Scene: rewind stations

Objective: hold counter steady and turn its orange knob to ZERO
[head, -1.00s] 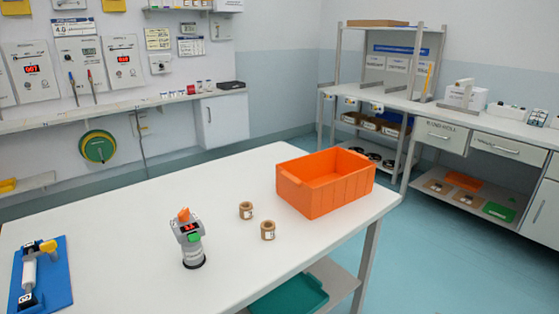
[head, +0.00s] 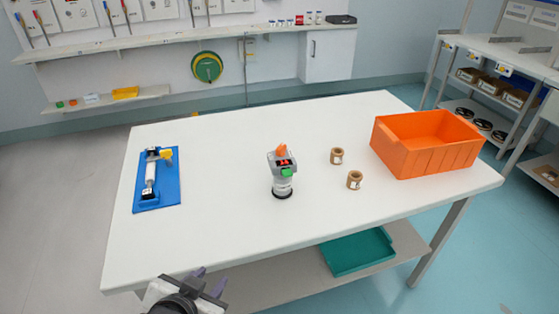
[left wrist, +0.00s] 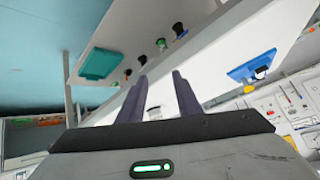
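The counter (head: 282,180) stands upright on the white table, near its middle. It has a grey body, a small red display, a green part on its front and an orange knob (head: 281,149) on top. The knob's setting is too small to read. My left gripper (head: 210,279) is at the bottom of the head view, in front of the table's near edge and well apart from the counter. In the left wrist view its two dark fingers (left wrist: 159,76) are spread with nothing held between them. My right gripper is in neither view.
Two brown rolls (head: 337,156) (head: 354,180) stand right of the counter. An orange bin (head: 428,160) is at the table's right end. A blue board (head: 171,193) with a fixture lies at the left. A teal tray (head: 357,251) is on the lower shelf. The table around the counter is clear.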

